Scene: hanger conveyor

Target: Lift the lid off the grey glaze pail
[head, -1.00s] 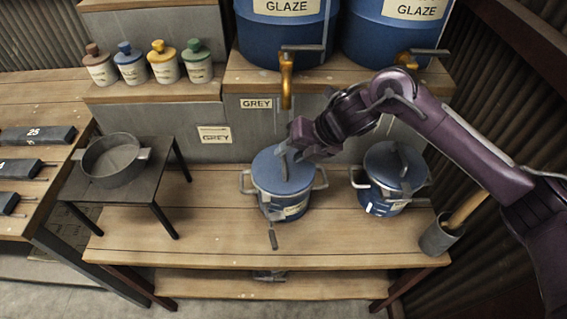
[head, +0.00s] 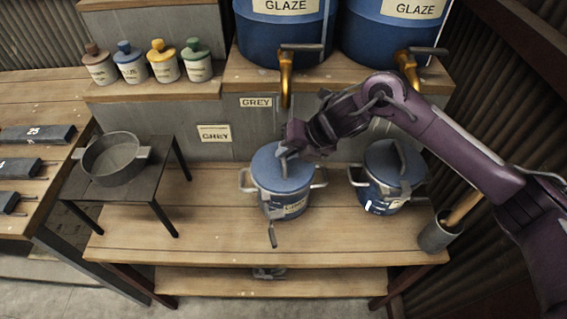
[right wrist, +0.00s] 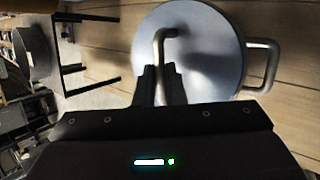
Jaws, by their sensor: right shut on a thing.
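The grey glaze pail (head: 283,198) is blue with side handles and a label that seems to read GREY. It stands on the wooden bench under a brass tap. Its blue-grey lid (head: 268,172) sits on top; the lid also shows in the right wrist view (right wrist: 205,40) with its bar handle (right wrist: 160,45). My right gripper (head: 285,153) is over the lid, shut on the lid handle; it also shows in the right wrist view (right wrist: 160,75). No gap between lid and pail is clear. My left gripper is not in view.
A second lidded blue pail (head: 385,200) stands to the right, near a grey cup with a wooden handle (head: 438,235). A grey pan (head: 112,165) rests on a small black stand (head: 135,192) at the left. Brass taps (head: 285,80) hang from the large glaze drums above. Bare bench lies between stand and pail.

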